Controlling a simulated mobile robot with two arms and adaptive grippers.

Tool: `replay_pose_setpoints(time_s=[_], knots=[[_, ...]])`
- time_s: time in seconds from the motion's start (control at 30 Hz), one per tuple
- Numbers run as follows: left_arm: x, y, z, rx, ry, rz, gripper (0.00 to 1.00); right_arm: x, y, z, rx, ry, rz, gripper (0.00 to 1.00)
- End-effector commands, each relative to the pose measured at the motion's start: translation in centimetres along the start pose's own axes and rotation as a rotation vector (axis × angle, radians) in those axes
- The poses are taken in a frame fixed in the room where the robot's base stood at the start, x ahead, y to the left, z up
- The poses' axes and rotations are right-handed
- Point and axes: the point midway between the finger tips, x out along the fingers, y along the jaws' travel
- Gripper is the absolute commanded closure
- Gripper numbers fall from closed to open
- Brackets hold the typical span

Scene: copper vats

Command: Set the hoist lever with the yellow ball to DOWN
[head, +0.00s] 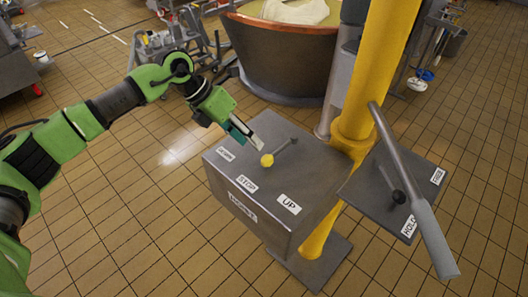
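The hoist lever's yellow ball (267,160) sits on a short dark stem (281,149) on top of a grey control box (262,221). The lever points towards the STOP label (246,185). The DOWN label (226,153) is at the left of the box top and the UP label (289,204) is at the right. My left gripper (249,138) is just above and left of the ball, over the box's far left edge. It looks apart from the ball. Its finger opening is not clear from this angle. My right gripper is not in view.
A yellow post (372,75) rises behind the box. Right of it, a plate (376,207) marked HOLD carries a black-knobbed lever (398,196), with a long grey handle (434,238) over it. A copper vat (282,60) stands behind.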

Motion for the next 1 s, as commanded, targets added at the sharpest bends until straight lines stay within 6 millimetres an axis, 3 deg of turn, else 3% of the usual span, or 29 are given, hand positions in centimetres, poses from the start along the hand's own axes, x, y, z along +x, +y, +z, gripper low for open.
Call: replay_pose_setpoints(time_s=[0.2,0.4,0.83,1.0], knots=[[4.5,-0.3,0.1,-0.002,0.003,-0.003,0.62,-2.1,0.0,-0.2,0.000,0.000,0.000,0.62],[7.4,-0.2,0.1,-0.001,0.001,-0.002,0.62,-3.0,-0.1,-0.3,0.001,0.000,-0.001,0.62],[8.6,-0.1,0.0,0.001,-0.002,-0.001,0.62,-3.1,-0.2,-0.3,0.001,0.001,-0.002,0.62],[8.6,-0.1,0.0,0.001,-0.002,-0.001,1.00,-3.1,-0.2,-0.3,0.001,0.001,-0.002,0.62]])
